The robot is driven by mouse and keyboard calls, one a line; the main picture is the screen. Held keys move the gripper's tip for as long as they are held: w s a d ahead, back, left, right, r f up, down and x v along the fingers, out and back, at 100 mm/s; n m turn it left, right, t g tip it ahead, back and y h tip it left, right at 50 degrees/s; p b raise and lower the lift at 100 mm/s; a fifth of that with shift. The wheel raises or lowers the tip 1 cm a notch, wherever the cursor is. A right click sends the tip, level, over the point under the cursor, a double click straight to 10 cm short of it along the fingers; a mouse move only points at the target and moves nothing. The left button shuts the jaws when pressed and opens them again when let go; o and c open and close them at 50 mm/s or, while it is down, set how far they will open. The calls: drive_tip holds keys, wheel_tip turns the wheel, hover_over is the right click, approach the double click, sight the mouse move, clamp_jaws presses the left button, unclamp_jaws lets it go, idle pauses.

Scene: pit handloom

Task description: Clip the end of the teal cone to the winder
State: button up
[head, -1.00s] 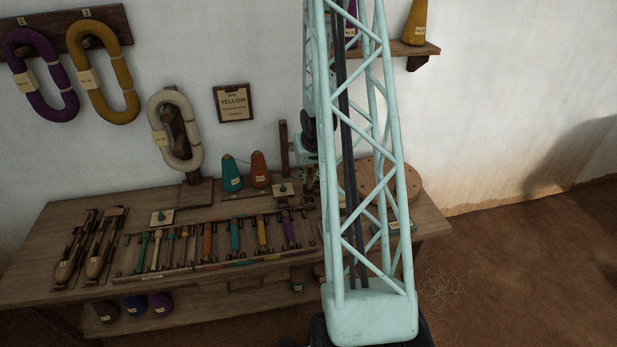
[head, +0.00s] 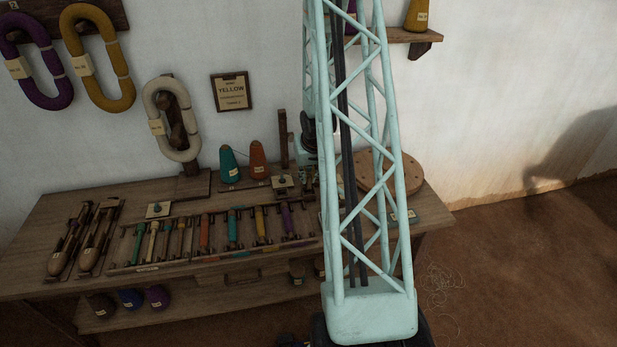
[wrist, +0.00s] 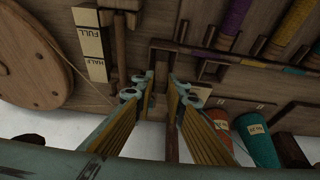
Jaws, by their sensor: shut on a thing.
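The teal cone (head: 228,163) stands upright at the back of the bench, left of an orange cone (head: 258,161). In the wrist view the teal cone (wrist: 256,138) is at lower right, apart from my gripper (wrist: 161,88). The fingers are close together around something too thin to make out, likely the teal yarn end. In the head view my gripper is mostly hidden behind my arm, right of the cones. A wooden post (head: 283,140) rises beside the orange cone, perhaps part of the winder; I cannot tell for sure.
A round wooden disc (head: 412,172) lies right of my gripper. In the wrist view a cream FULL/HALF block (wrist: 89,45) stands beside it. A rack of coloured bobbins (head: 205,232) and two shuttles (head: 92,245) fill the bench front. A white skein (head: 152,110) hangs behind.

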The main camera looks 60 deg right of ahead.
drive_tip(key=shift+f+b, duration=1.1)
drive_tip(key=shift+f, duration=0.5)
drive_tip(key=o, duration=1.1)
drive_tip(key=shift+r+p, duration=3.25)
drive_tip(key=shift+r, duration=0.75)
